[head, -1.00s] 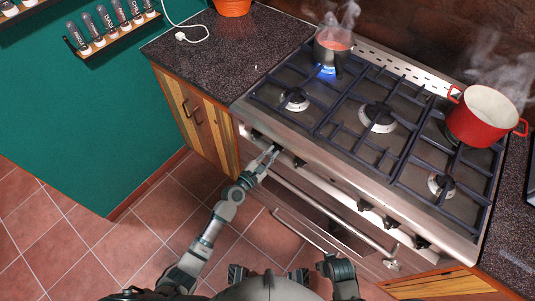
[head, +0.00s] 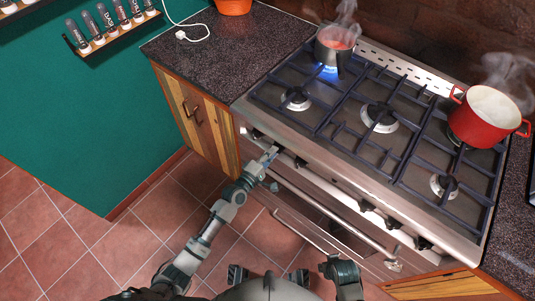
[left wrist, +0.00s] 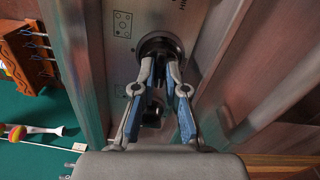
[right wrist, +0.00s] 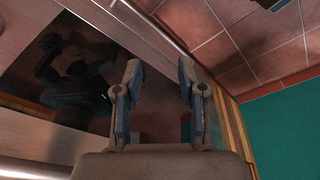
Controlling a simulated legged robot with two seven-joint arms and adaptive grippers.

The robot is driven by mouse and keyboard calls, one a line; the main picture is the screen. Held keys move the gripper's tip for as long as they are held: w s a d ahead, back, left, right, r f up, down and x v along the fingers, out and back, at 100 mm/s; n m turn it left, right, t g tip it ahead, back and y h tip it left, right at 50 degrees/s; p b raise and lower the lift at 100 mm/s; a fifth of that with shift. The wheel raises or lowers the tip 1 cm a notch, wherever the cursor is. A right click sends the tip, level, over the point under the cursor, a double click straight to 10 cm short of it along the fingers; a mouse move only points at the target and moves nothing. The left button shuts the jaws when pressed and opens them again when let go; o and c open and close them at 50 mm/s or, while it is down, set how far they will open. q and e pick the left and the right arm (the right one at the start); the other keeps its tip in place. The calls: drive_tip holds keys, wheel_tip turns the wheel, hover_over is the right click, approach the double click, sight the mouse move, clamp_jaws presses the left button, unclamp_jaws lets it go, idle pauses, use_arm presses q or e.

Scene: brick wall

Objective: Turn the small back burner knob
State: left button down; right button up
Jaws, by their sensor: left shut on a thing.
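My left gripper (head: 271,152) is at the stove's front panel, near its left end. In the left wrist view the fingers (left wrist: 159,68) are closed around a dark round knob (left wrist: 160,46), which they partly hide. A small printed burner diagram (left wrist: 122,22) is on the panel beside it; I cannot read which burner it marks. Another knob (head: 253,133) is to the left of the gripper in the head view. My right gripper (right wrist: 158,68) is open and empty, with its fingers apart, low in front of the stove.
A small pot (head: 331,46) steams over a blue flame at the back left burner. A red pot (head: 486,115) steams at the right. The oven handle (head: 335,212) runs below the knobs. More knobs (head: 422,243) are farther right. The tiled floor (head: 150,240) on the left is clear.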

use_arm(q)
drive_tip(key=m+p, duration=0.1)
drive_tip(key=m, duration=0.5)
drive_tip(key=m+p, duration=0.1)
drive_tip(key=m, duration=0.6)
drive_tip(key=m+p, duration=0.2)
drive_tip(key=m, duration=0.5)
drive_tip(key=shift+d, duration=0.3)
use_arm(e)
wheel_tip(320, 180, down, 11)
drive_tip(key=s, duration=0.1)
drive_tip(key=shift+s, duration=0.4)
use_arm(q)
drive_tip(key=shift+w, duration=0.1)
use_arm(e)
drive_tip(key=shift+f, duration=0.1)
